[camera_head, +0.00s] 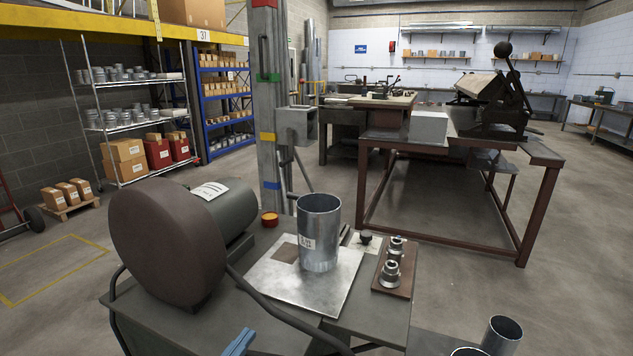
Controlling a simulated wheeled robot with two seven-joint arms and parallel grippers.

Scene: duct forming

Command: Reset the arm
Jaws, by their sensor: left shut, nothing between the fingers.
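Only a small blue part, which I take to be the tip of my left gripper (240,342), shows at the bottom edge, left of centre. It is shut and empty, in front of the machine bench (270,325). A metal duct cylinder (319,235) with a white label stands upright on a flat metal sheet (330,288) on that bench, apart from the gripper. My right gripper is not in view.
A large round brown machine housing (165,245) and a dark curved bar (285,312) stand close by. Fittings sit on a brown plate (393,277) at the right. More open cylinders (502,335) are at the lower right. Open floor lies beyond.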

